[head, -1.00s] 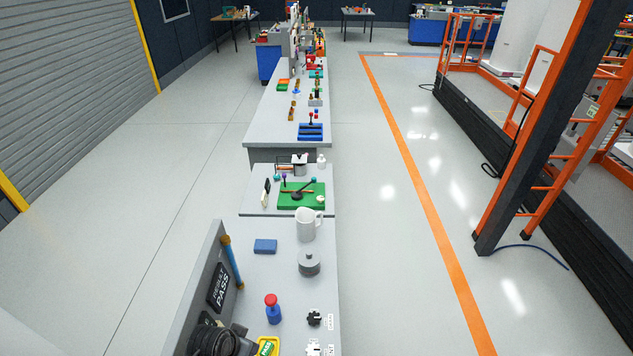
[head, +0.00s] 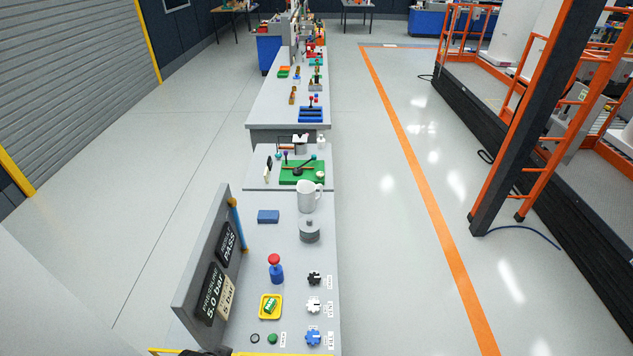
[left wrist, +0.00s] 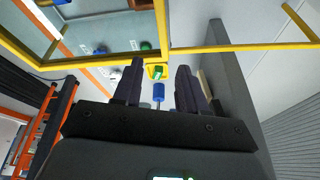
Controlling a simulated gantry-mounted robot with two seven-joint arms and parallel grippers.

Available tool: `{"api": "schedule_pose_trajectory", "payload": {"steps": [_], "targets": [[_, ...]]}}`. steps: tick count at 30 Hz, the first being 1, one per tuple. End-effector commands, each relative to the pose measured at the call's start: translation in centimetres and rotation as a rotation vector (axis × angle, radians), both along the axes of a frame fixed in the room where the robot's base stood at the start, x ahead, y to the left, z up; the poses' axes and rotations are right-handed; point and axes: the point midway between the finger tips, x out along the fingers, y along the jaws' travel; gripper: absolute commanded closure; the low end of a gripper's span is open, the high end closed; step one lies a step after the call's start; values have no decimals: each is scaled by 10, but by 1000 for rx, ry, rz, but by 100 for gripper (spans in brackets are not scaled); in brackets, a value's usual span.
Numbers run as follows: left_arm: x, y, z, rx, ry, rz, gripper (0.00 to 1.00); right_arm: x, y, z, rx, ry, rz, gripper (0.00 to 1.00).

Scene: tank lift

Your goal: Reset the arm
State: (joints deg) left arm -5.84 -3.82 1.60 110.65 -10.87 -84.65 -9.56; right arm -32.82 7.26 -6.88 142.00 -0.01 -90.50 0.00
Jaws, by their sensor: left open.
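My left gripper (left wrist: 158,88) shows in the left wrist view with its two dark fingers apart and nothing between the fingertips. Beyond the fingers are a blue cylinder-shaped object (left wrist: 158,91) and a yellow tray (left wrist: 157,72) with a green block in it. In the head view only a dark piece shows at the bottom edge, and I cannot tell if it is the gripper. My right arm and gripper are in neither view.
The near bench holds a sign panel (head: 205,262), a red-topped blue object (head: 276,270), a yellow tray (head: 262,301), several small fittings, a grey canister (head: 310,231) and a white jug (head: 308,198). Yellow bars (left wrist: 161,28) lie close to the gripper. Open floor (head: 385,240) lies to the right.

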Motion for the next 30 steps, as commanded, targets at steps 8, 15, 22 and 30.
{"api": "schedule_pose_trajectory", "payload": {"steps": [8,15,22,30], "targets": [[-78,12,-22,29,20,72,59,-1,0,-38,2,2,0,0],[-148,8,-21,16,37,122,59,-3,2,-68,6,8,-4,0],[-172,5,25,0,45,142,59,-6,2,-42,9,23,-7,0],[-171,5,88,0,46,141,59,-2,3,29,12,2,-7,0]]}}
